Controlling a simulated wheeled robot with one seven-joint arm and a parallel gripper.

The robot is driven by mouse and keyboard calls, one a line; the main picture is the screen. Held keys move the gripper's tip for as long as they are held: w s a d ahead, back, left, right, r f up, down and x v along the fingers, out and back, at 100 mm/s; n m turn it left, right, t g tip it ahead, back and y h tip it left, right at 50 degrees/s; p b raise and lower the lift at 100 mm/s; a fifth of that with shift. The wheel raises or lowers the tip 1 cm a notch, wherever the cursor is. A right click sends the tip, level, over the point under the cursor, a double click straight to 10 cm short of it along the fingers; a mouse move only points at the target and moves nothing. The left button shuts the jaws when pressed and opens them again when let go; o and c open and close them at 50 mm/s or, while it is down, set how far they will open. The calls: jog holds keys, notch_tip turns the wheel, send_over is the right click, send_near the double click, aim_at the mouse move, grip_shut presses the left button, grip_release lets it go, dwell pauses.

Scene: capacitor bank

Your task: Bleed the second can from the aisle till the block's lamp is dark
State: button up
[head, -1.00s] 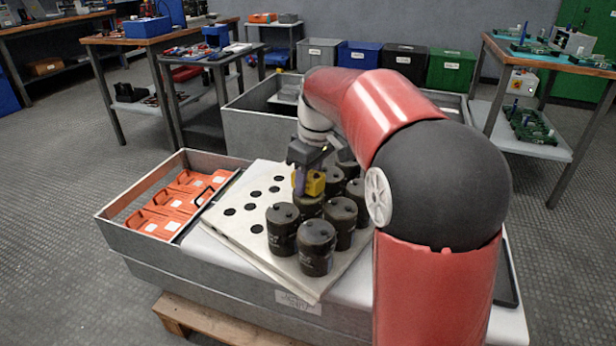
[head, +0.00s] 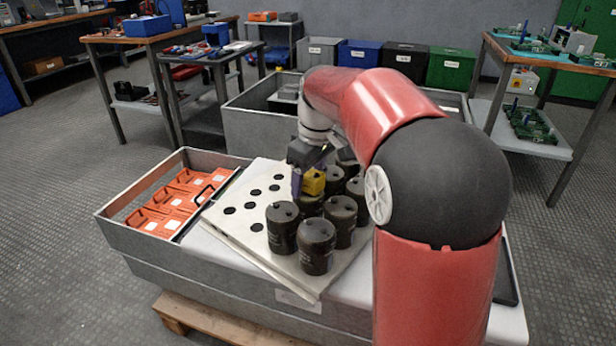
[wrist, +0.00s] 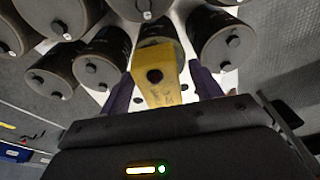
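A yellow block (head: 313,182) sits at the top of a black can (head: 310,205) among the cans on the pale board (head: 235,222). In the wrist view the block (wrist: 158,85) has a dark round spot on its face, with no glow. The can under it (wrist: 158,27) is partly hidden by the block. My gripper (head: 303,178) is around the block, one purple finger on each side. The wrist view shows my gripper's fingers (wrist: 163,88) apart, with a gap between the block and the right finger.
Several other black cans (head: 317,248) stand close around it. The board's left part has empty dark holes. A grey tray (head: 118,221) with orange cases (head: 170,203) is at the left. A large grey bin (head: 250,124) stands behind.

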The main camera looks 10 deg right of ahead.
aim_at(313, 175)
jog(key=shift+r, duration=0.1)
jog(key=r, duration=0.2)
jog(key=r+p, duration=0.1)
jog(key=r, duration=0.1)
jog(key=r+p, duration=0.1)
jog(key=r, duration=0.2)
jog(key=shift+s+d, duration=0.35)
jog(key=shift+s, duration=0.05)
jog(key=shift+s+r, duration=0.15)
jog(key=shift+r, duration=0.15)
jog(key=s+m+t+h+p, duration=0.1)
jog(key=s+m+t+p, duration=0.3)
jog(key=s, duration=2.1)
jog(key=m+p, duration=0.3)
jog(key=m, duration=0.1)
jog(key=shift+s+a+f, duration=0.15)
jog(key=shift+a+f, duration=0.2)
jog(key=shift+f, duration=0.05)
